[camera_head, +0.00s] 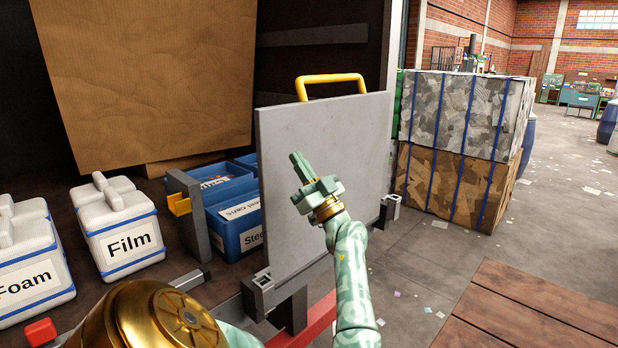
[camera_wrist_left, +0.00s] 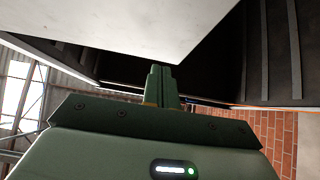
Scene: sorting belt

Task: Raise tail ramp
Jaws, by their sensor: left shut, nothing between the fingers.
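The tail ramp is a flat grey panel (camera_head: 330,135) with a yellow handle (camera_head: 330,80) on its top edge. It stands close to upright on its bottom hinges in front of a dark cargo space. My left gripper (camera_head: 297,158) is shut and empty, with its fingers in front of the panel's near face. Whether they touch the panel I cannot tell. In the left wrist view the closed fingers (camera_wrist_left: 161,72) point toward the lower edge of a pale panel (camera_wrist_left: 130,25), probably the ramp. My right gripper is not in view.
Blue crates (camera_head: 236,212) and a grey post with a yellow latch (camera_head: 180,204) stand left of the ramp. White Film (camera_head: 118,232) and Foam (camera_head: 32,270) boxes stand further left. Strapped bales (camera_head: 460,120) stand at right. A wooden platform (camera_head: 540,310) lies front right; floor beyond is mostly open.

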